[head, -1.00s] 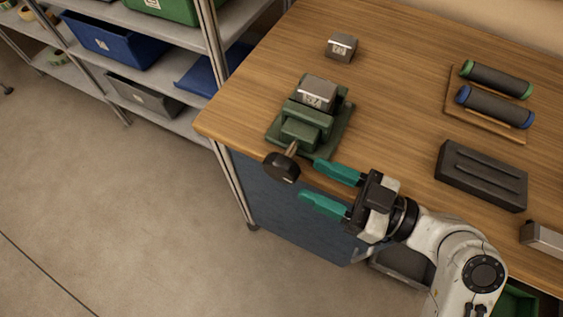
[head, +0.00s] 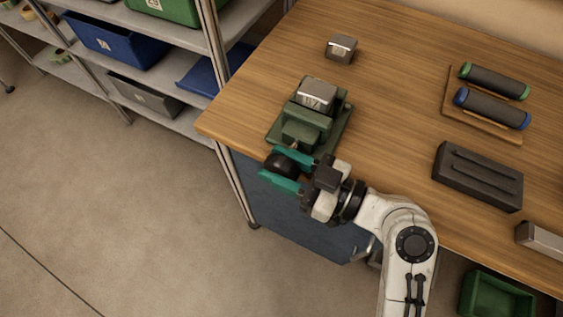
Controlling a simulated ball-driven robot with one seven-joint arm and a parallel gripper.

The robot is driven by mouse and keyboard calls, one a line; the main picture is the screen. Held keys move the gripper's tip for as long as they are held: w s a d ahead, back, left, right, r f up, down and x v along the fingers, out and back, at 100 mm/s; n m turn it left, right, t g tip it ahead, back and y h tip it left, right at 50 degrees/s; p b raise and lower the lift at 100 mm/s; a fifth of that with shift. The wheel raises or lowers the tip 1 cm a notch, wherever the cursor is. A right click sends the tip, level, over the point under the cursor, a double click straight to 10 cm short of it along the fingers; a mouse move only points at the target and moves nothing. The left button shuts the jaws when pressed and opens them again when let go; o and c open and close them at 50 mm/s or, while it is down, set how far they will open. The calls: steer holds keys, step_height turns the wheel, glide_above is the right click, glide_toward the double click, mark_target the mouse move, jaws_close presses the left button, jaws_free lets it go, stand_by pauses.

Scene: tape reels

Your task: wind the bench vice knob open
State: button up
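My gripper (head: 278,164) reaches in from the right with one teal finger on each side of the knob. The fingers look closed against it, and they hide parts of its rim. The vice's screw shaft is mostly hidden behind the upper finger.
A small metal block (head: 341,48) lies behind the vice. A wooden rack with two dark rollers (head: 491,107) and a dark slotted block (head: 478,176) lie to the right. Shelves with bins (head: 108,46) stand at the left. The floor in front is clear.

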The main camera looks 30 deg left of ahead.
jaws_close()
steer(key=shift+r, duration=0.1)
steer(key=shift+p, duration=0.35)
